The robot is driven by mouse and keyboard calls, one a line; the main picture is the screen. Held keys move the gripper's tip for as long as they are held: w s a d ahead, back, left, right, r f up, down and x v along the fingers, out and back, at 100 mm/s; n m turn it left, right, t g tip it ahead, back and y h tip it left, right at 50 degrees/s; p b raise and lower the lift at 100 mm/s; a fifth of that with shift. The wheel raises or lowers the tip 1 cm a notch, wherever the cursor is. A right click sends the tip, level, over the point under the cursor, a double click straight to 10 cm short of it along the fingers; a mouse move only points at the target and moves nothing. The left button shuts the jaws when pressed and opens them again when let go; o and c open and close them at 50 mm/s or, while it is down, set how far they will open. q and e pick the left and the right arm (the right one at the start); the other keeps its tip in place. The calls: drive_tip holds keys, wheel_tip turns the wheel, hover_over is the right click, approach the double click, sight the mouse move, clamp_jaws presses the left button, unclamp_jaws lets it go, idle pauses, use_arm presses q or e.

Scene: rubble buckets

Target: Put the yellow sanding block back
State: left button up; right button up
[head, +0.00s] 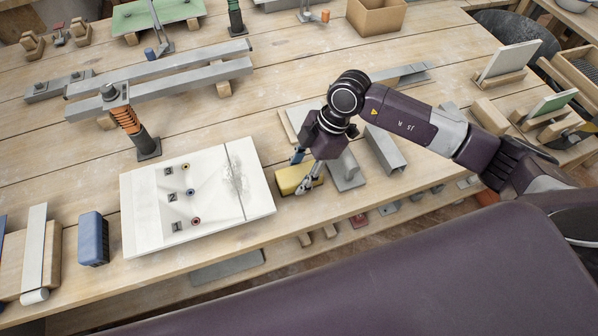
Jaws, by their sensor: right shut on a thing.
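The yellow sanding block (289,180) is at the front of the wooden workbench, just right of a white panel. My right gripper (304,176) reaches down over it from the right and is shut on it, one finger on the far side and one on the near side. The block's right end is partly hidden by the gripper. I cannot tell whether the block touches the bench top. My left gripper is not in view.
The white board (150,220) with numbered holes lies left of the block. Grey metal pieces (383,150) stand close to the right. A blue block (93,238) stands at the front left. Long grey bars (180,85) lie farther back. Bare bench shows behind the board.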

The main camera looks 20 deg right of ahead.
drive_tip(key=o, duration=1.2)
drive_tip(key=shift+f, duration=0.1)
drive_tip(key=b+v, duration=0.2)
drive_tip(key=v, duration=0.9)
drive_tip(key=shift+d+r, duration=0.15)
drive_tip(key=shift+r, duration=0.45)
